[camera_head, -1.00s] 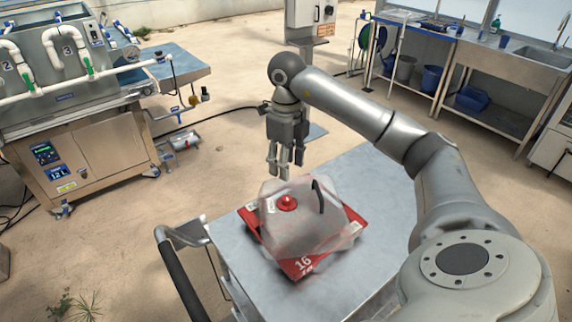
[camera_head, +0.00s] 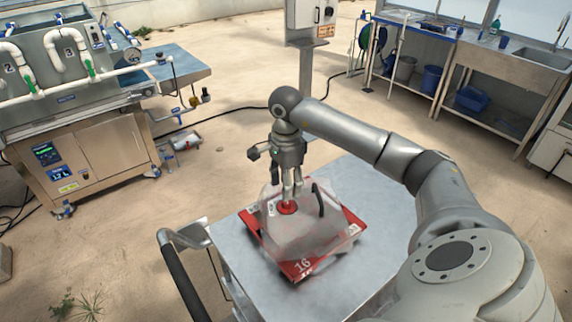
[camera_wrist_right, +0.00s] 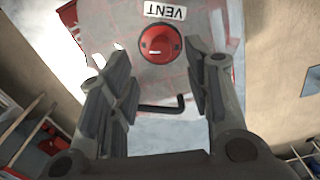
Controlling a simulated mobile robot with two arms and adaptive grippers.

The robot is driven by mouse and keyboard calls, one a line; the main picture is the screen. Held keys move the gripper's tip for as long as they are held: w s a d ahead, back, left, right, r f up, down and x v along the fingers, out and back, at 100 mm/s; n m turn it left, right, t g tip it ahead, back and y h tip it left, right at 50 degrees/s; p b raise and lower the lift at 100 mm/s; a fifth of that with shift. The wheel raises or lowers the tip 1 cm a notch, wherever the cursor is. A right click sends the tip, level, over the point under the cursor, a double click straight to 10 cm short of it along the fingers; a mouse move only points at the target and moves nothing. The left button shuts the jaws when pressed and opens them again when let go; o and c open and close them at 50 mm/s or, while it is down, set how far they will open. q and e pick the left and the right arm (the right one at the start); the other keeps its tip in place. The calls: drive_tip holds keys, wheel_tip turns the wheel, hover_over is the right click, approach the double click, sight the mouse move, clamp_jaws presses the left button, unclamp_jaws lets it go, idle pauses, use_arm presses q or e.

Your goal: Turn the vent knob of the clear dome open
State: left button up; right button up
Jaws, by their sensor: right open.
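The clear dome (camera_head: 318,233) sits on a red tray (camera_head: 294,270) marked 16, on the cart top. The red vent knob (camera_head: 287,208) is on the dome's upper face. In the wrist view the knob (camera_wrist_right: 160,44) shows beside a VENT label (camera_wrist_right: 166,11), with a pale line on its face. My right gripper (camera_head: 289,199) points down just above the knob, its fingertips overlapping it in the head view. In the wrist view the gripper (camera_wrist_right: 158,70) is open and empty, and the knob appears beyond the gap between the fingers. My left gripper is not in view.
A black handle (camera_head: 318,199) stands up from the dome, right of the knob; it also shows in the wrist view (camera_wrist_right: 163,107). The metal cart top (camera_head: 360,190) is clear around the tray. A seeder machine stands at the left.

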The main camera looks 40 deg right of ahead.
sight(287, 203)
wheel_tip(287, 203, down, 6)
drive_tip(key=shift+f+p, duration=0.1)
drive_tip(key=shift+p, duration=0.55)
drive_tip(key=shift+c, duration=0.4)
